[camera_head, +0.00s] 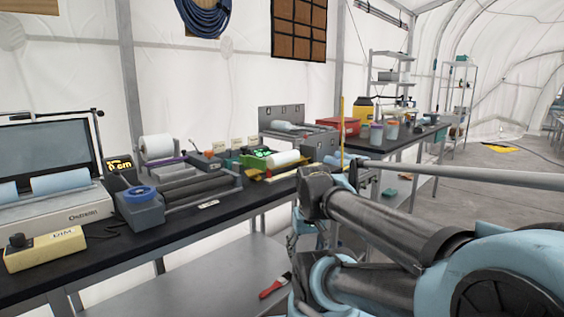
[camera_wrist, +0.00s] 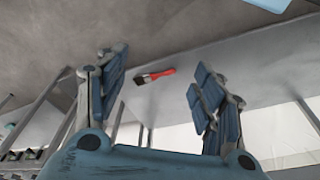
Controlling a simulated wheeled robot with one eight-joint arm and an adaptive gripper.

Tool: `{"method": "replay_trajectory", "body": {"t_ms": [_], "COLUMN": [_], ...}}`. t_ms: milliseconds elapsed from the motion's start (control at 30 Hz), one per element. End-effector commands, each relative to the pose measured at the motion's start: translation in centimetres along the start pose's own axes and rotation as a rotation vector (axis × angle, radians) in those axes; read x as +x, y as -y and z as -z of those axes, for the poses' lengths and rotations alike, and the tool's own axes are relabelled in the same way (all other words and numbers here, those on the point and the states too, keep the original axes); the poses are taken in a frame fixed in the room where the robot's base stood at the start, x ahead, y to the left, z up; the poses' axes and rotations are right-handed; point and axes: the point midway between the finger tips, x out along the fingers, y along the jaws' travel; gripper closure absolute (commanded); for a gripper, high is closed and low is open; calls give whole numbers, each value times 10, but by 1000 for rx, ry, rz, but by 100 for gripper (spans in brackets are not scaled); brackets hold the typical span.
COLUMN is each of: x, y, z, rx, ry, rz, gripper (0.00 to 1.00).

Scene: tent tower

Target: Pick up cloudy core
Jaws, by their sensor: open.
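I cannot tell for sure which item is the cloudy core. Several pale cylinders show in the head view. One whitish cylinder (camera_head: 283,158) lies in a yellow cradle at the middle of the bench. Another pale cylinder (camera_head: 285,126) lies on a grey rack behind it. Light blue cylinders (camera_head: 60,181) lie in the machine at the left. In the wrist view my gripper (camera_wrist: 157,76) is open and empty, its two blue-padded fingers spread apart. No pale cylinder is between them. In the head view my arm is at the right, in front of the bench.
The dark-topped bench (camera_head: 150,232) is crowded with devices, including a grey roller unit (camera_head: 190,190) and a yellow block (camera_head: 45,249). A red-handled brush (camera_head: 274,286) lies on the lower shelf; it also shows in the wrist view (camera_wrist: 155,75). A red box (camera_head: 338,126) stands farther back.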

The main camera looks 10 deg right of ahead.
Motion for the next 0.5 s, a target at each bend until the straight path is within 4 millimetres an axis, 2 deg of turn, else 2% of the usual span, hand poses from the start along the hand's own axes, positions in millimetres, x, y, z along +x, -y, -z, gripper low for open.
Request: {"method": "replay_trajectory", "body": {"t_ms": [167, 500], "x": [-41, -136], "y": [-2, -1], "z": [43, 161], "rx": [84, 326], "ry": [8, 34], "rz": [5, 19], "gripper": [27, 27]}}
